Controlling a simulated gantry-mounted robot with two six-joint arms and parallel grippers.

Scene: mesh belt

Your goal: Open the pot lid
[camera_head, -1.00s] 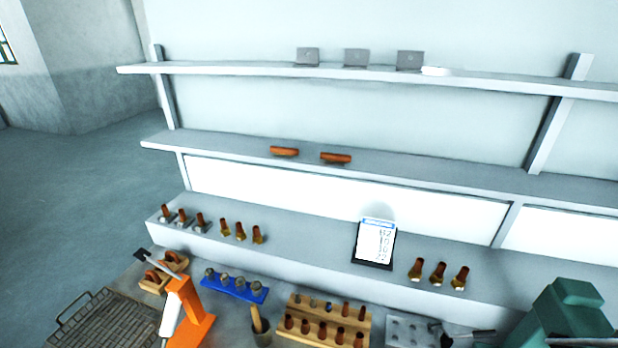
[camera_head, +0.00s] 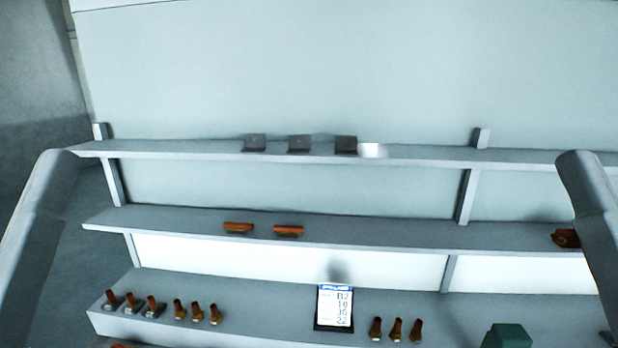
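No pot and no pot lid can be made out in the head view. My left arm shows along the left edge and my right arm along the right edge, both running down out of the picture. The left gripper is out of view. At most a small dark tip shows at the lower right edge below my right arm, too little to tell a gripper.
Wall shelves fill the view. The top shelf (camera_head: 210,150) holds small grey brackets (camera_head: 299,144); the middle one holds copper-coloured pieces (camera_head: 288,231). The bottom ledge (camera_head: 260,310) holds several fittings (camera_head: 396,330) and a display (camera_head: 334,307). A green object (camera_head: 507,336) stands lower right.

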